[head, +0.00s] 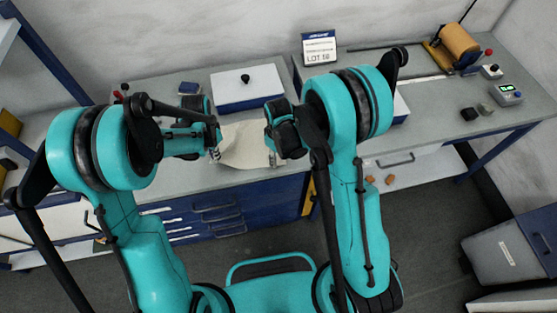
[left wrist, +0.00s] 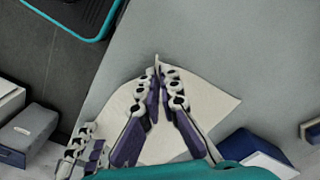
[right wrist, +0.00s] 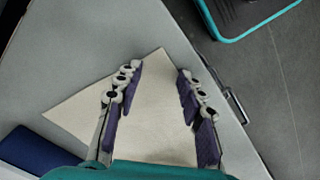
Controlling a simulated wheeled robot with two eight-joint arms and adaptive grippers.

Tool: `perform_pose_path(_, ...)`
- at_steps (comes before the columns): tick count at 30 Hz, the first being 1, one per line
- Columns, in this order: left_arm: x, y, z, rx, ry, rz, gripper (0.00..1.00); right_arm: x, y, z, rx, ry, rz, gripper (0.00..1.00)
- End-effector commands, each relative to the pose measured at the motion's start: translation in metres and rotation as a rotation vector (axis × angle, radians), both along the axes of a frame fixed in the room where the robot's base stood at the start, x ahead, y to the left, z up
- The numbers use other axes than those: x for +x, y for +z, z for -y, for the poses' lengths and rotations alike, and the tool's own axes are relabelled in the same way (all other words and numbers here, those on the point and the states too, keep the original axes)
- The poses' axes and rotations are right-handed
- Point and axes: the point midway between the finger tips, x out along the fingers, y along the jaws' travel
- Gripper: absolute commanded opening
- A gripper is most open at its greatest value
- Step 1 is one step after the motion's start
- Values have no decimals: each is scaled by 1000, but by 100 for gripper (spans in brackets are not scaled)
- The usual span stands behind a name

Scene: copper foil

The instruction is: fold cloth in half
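A cream cloth (head: 243,148) lies on the grey worktop between my two grippers in the head view. In the left wrist view, the fingertips of my left gripper (left wrist: 157,72) are together, with a small piece of the cloth (left wrist: 205,100) standing up between them. My right gripper (right wrist: 160,74) is open in the right wrist view, its fingers apart on either side of a corner of the cloth (right wrist: 150,125). In the head view the left gripper (head: 214,152) is at the cloth's left side and the right gripper (head: 273,157) at its right side. My arms hide parts of the cloth.
A white box (head: 246,92) with a black knob stands behind the cloth. A "LOT 18" sign (head: 319,48) is at the back. A copper-coloured roll (head: 460,39) and a small meter (head: 507,94) are on the right table. The worktop's front edge is close to the cloth.

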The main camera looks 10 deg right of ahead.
Motion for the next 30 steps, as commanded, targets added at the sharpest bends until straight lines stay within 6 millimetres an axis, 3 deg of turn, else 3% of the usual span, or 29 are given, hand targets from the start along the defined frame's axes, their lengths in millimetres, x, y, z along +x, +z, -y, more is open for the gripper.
perform_pose_path(8,0,0,0,0,0,0,0,0,-1,0,0,0,0,38)
perform_pose_path(17,0,0,0,0,0,0,0,0,-1,0,0,0,0,0)
perform_pose_path(30,0,0,0,0,0,0,0,0,-1,0,0,0,0,0)
